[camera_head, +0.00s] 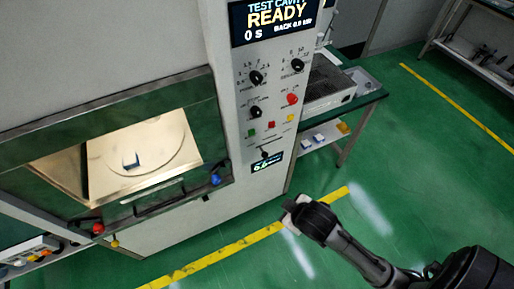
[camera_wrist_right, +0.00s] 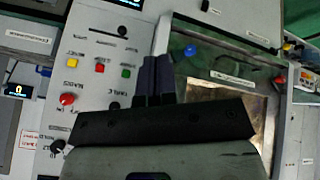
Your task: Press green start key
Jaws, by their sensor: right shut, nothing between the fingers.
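The green start key (camera_head: 251,132) is a small square on the pale control panel (camera_head: 228,105), left of a red key (camera_head: 271,125) and a yellow key (camera_head: 290,118). In the right wrist view the green key (camera_wrist_right: 126,73) shows just left of my fingers. My right gripper (camera_head: 291,212) is in front of and below the panel in the head view, apart from the keys. Its fingers (camera_wrist_right: 157,62) are shut and empty. My left gripper is not in view.
Black knobs (camera_head: 256,77) and a red round button (camera_head: 292,99) surround the keys. The display (camera_head: 270,20) reads READY, 0 S. A lit cavity (camera_head: 140,155) is left of the panel. A green-topped bench (camera_head: 368,85) stands right. Open green floor lies in front.

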